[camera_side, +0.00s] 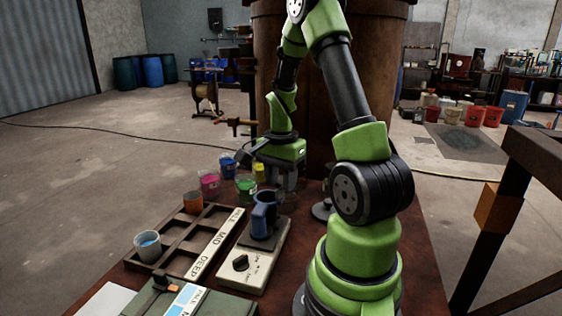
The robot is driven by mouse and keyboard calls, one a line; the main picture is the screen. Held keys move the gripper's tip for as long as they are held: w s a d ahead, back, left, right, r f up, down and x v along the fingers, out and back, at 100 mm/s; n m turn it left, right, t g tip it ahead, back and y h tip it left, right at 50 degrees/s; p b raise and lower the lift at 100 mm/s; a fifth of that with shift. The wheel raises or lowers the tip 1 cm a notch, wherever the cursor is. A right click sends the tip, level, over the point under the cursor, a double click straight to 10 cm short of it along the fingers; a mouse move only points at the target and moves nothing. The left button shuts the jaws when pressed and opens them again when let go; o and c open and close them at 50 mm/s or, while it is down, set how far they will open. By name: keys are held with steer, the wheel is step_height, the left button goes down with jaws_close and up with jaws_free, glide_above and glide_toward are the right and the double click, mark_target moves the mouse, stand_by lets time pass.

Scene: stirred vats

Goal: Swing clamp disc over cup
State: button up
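A dark blue cup (263,216) with a handle stands upright on the dark plate of a pale stirrer box (262,262) with a black knob. A dark round disc (322,209) sits low on the table to the right of the cup, partly hidden by my arm; I cannot tell for certain if it is the clamp disc. My gripper (287,182) hangs above and slightly right of the cup, behind it in the picture. Its fingers are small and dim, so I cannot tell if they are open or shut. I see no disc over the cup's mouth.
A brown sorting tray (165,256) with an orange cup (193,203) and a pale cup of blue liquid (148,247) lies left. Pink (209,184), green (246,186) and blue (228,166) paint cups and a yellow container (260,171) stand behind. A green-grey box (200,302) is in front.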

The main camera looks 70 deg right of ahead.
step_height(320, 180, up, 8)
steer(key=shift+r, duration=0.15)
stand_by(0.5)
steer(key=w+a+r+n+t, duration=0.3)
steer(key=a+r+n, duration=0.35)
steer(key=a, duration=0.45)
steer(key=s+a+r+n+t+y, duration=0.1)
steer(key=s+a+n+t, duration=0.1)
steer(key=a+n, duration=0.3)
steer(key=s+a+r+n+t+y, duration=0.1)
steer(key=s+a+r+n+t, duration=0.1)
steer(key=a+n, duration=0.4)
steer(key=shift+s+a+r, duration=0.15)
steer(key=shift+s+a, duration=0.45)
steer(key=shift+s, duration=0.3)
